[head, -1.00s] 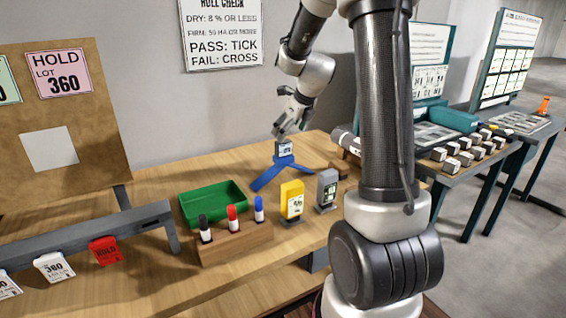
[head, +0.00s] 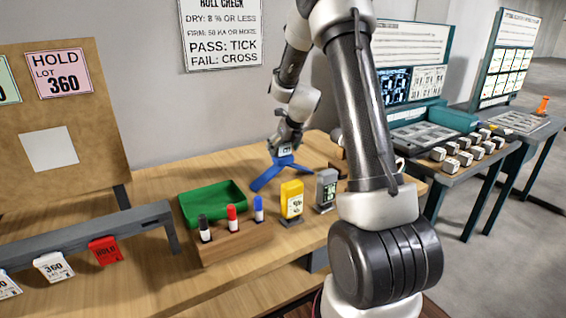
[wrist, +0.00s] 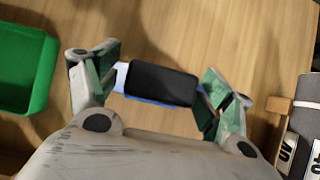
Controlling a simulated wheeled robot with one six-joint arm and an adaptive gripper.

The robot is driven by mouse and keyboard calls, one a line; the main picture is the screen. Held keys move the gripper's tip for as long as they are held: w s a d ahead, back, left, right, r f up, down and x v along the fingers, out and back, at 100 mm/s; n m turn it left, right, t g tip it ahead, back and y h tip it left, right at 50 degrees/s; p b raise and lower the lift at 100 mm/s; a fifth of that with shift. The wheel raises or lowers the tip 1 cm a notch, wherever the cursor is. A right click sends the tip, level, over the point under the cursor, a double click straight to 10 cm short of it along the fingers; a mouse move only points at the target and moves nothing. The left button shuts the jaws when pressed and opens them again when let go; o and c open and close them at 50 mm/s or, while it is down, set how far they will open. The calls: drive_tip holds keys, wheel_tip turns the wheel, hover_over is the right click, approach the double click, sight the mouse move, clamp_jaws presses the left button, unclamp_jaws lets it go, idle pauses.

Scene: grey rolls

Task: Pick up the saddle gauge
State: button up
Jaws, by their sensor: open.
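The saddle gauge (head: 280,172) stands on the wooden bench in the head view, with blue spread legs and a small display head. In the wrist view its dark top (wrist: 160,84) lies between my fingers, with a little blue showing below it. My gripper (head: 285,146) is over the gauge's head from above. In the wrist view my gripper (wrist: 163,75) is open, with one green-padded finger on each side of the head. A gap shows on the right; on the left I cannot tell whether finger and gauge touch.
A green tray (head: 213,188) is left of the gauge. A wooden block (head: 222,244) with black, red and blue markers stands in front. A yellow meter (head: 291,199) and a grey meter (head: 326,186) stand close by at the front right.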

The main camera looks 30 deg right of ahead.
clamp_jaws()
